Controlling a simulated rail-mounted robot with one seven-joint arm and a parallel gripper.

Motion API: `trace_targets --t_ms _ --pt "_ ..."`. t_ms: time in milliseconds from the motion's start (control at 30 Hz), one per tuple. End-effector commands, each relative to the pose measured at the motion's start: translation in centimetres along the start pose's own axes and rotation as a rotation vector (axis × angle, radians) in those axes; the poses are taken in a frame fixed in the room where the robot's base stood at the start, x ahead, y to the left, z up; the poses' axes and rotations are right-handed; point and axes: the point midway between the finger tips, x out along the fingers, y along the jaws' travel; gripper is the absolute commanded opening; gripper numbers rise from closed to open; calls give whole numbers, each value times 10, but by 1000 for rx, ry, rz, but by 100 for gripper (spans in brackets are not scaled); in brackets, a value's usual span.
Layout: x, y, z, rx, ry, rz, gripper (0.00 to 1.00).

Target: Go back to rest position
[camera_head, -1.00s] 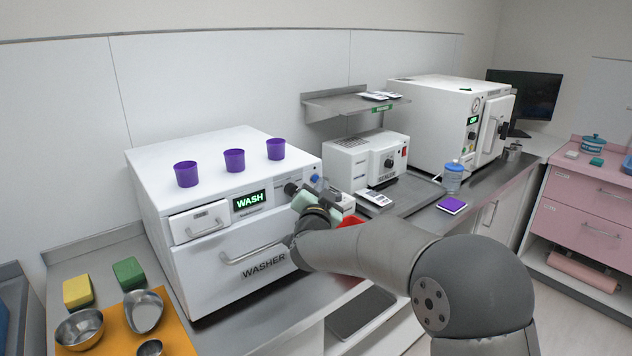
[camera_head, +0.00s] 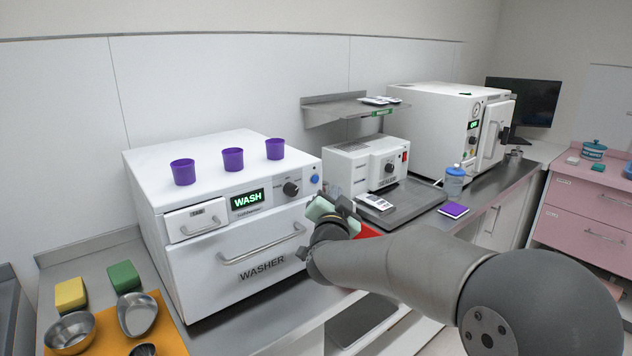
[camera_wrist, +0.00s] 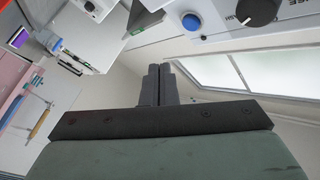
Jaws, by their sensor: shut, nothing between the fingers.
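My gripper (camera_wrist: 160,82) shows in the wrist view with its two dark fingers pressed together and nothing between them. In the head view my gripper (camera_head: 340,206) is at the right front of the white washer (camera_head: 230,245), apart from its knob and handle as far as I can see. The washer's display reads WASH, its drawer and door are closed, and its dark round knob (camera_head: 291,189) and blue button (camera_head: 315,180) are visible. The knob also shows at the top of the wrist view (camera_wrist: 257,10), near the blue button (camera_wrist: 192,22).
Three purple cups (camera_head: 232,159) stand on the washer. A red object (camera_head: 368,231) is partly hidden behind my arm. A sealing device (camera_head: 365,165), a blue-capped bottle (camera_head: 454,181) and an autoclave (camera_head: 440,125) stand to the right. Sponges and metal bowls (camera_head: 70,332) are at lower left.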

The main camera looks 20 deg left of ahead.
Motion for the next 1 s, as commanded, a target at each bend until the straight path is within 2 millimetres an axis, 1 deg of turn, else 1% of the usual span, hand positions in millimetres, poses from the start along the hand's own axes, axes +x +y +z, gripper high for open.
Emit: trace_targets --t_ms 500,567,633,667,767,800,867,900,967,1000 --pt "0 1 -1 -3 -5 1 0" --pt "-4 8 -6 -30 -50 6 0" --pt "-14 25 -13 -80 -140 21 0" --pt "-21 35 -16 -109 -193 32 0" --pt "-61 83 -27 -214 -409 102 0" --pt "-83 105 -30 -253 -504 140 0" --pt "-119 136 -34 -297 -634 199 0" --pt "-143 154 -36 -319 -714 240 0" --pt "-182 180 -41 -344 -829 303 0" --pt "-208 195 -44 -356 -902 344 0"
